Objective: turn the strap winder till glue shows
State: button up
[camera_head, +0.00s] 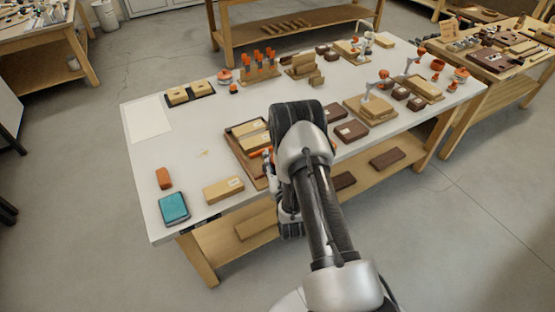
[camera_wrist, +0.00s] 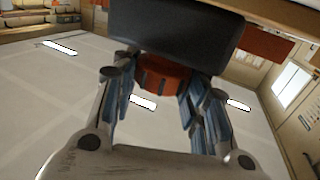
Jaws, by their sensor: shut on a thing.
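In the wrist view an orange-red ribbed knob (camera_wrist: 162,70), which looks like the strap winder, sits between the fingers of my gripper (camera_wrist: 160,88). The fingers are shut on it from both sides. A large dark block (camera_wrist: 175,30) lies just behind the knob and fills the top of that view. In the head view my arm hides most of the gripper. A small orange bit (camera_head: 267,153) shows beside it, at the front edge of the bench (camera_head: 185,125). I see no glue in either view.
A wooden tray with tan blocks (camera_head: 250,129) lies left of my arm. A tan block (camera_head: 223,189), a teal box (camera_head: 174,208) and an orange block (camera_head: 164,179) are at the front left. Brown and tan boxes (camera_head: 351,131) are to the right. The left middle is mostly clear.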

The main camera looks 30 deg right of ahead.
jog(key=m+g+h, duration=0.1)
jog(key=h, duration=0.1)
jog(key=m+g+h+b, duration=0.1)
jog(key=m+h, duration=0.1)
jog(key=m+g+h+b, duration=0.1)
jog(key=h, duration=0.1)
jog(key=shift+w+a+f, duration=0.1)
jog(key=shift+a, duration=0.2)
jog(key=shift+d+m+g+h+b, duration=0.15)
jog(key=shift+m+g+h+b, duration=0.35)
jog(key=shift+m+g+h, duration=1.85)
jog(key=shift+g+y, duration=0.25)
jog(key=shift+g, duration=0.1)
jog(key=o, duration=1.1)
jog(key=v, duration=1.2)
